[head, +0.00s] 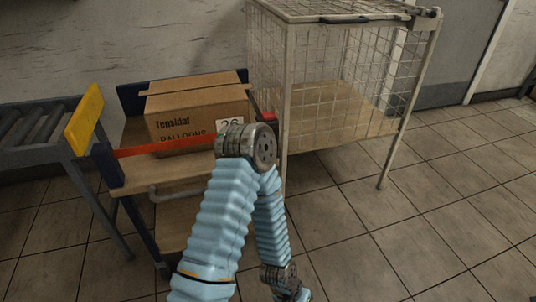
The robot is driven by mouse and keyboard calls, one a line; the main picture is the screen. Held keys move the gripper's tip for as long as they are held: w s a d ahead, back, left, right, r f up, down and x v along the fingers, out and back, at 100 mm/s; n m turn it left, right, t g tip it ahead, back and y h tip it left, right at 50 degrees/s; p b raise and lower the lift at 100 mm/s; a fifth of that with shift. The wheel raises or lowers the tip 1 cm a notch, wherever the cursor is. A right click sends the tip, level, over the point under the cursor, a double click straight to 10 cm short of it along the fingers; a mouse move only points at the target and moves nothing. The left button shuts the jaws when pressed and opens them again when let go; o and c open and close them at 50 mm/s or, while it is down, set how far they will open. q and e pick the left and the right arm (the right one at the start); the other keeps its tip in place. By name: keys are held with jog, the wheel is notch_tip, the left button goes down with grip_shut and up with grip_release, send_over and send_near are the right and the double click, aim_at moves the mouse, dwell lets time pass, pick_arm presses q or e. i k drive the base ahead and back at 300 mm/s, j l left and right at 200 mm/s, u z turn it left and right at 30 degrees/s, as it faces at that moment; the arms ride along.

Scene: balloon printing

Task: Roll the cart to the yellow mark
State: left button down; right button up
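A cart with wooden shelves (150,178) and dark blue posts stands left of centre. A brown cardboard box (185,108) printed with balloon lettering and "26" sits on its upper deck. An orange bar (165,147) runs across in front of the box, and a grey bent handle (168,191) shows below the deck. A yellow plate (84,118) stands at the conveyor's end, just left of the cart. I see no yellow mark on the visible floor. One of my light blue arms is folded before the cart's right side and hides part of it.
A roller conveyor (28,128) is close on the cart's left. A wire cage with a wooden shelf (345,125) stands close on its right. A wall is behind. The tiled floor (430,225) at the right is clear, with a grey door (455,55) beyond.

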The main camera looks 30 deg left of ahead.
aim_at(180, 182)
jog(key=u, duration=1.8)
